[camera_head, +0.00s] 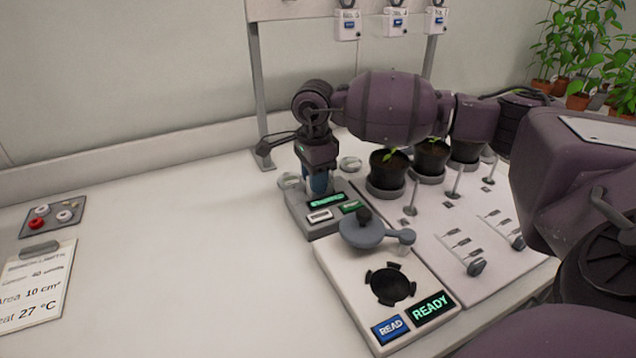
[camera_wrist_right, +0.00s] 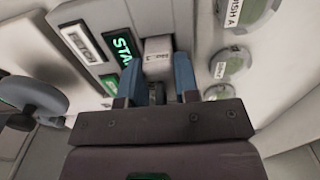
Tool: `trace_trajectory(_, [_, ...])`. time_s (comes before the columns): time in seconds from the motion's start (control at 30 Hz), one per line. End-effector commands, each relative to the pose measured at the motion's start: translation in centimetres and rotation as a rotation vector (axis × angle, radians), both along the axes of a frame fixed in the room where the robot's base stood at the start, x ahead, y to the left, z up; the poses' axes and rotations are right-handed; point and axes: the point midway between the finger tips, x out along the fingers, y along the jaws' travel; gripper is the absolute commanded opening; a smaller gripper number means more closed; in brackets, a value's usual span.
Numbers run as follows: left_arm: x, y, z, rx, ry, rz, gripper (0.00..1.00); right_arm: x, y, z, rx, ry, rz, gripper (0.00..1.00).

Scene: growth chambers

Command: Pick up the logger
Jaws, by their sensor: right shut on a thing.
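The logger (camera_wrist_right: 157,48) looks like a small pale box with a dark-printed label in the right wrist view. My right gripper (camera_wrist_right: 158,68) has its two blue fingers on either side of it and is shut on it. In the head view my right gripper (camera_head: 319,182) points down at the back of a grey dock (camera_head: 318,230) with a lit green display. The logger is hidden there behind the fingers. Whether its base still touches the dock cannot be told. My left gripper is not in view.
A white reader (camera_head: 340,262) with a round socket, a grey lid and a READY display stands in front of the dock. Potted seedlings (camera_head: 386,172) and a panel of levers (camera_head: 470,225) are to the right. Units (camera_head: 347,25) hang on a rack behind. The bench's left-middle is clear.

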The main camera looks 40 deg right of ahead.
Motion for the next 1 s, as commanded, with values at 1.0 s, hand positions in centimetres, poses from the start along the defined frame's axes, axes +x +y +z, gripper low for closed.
trace_trajectory(1.0, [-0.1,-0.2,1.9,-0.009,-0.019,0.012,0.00,0.0,0.0,18.7,0.001,-0.004,0.000,0.05])
